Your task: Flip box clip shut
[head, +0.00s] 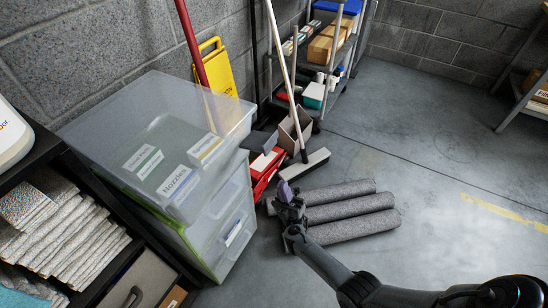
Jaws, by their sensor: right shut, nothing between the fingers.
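A translucent plastic box (215,225) with a green edge stands on the floor, and a clear open-topped bin (120,105) sits on top of it. The bin shows several white labels, one reading like "Nozzles". I cannot clearly make out the box's clip or tell whether it is open. My right gripper (285,190) is right of the box, apart from it in the picture, in front of the grey rolls. It is shut and empty, with a purple part at its tip. My left gripper is not in view.
Several grey rolls (358,224) lie on the floor behind my right gripper. A broom (303,165), a red case (262,170) and a yellow sign (217,75) stand behind the boxes. A black shelf with folded cloths (75,235) is at left. Floor at right is clear.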

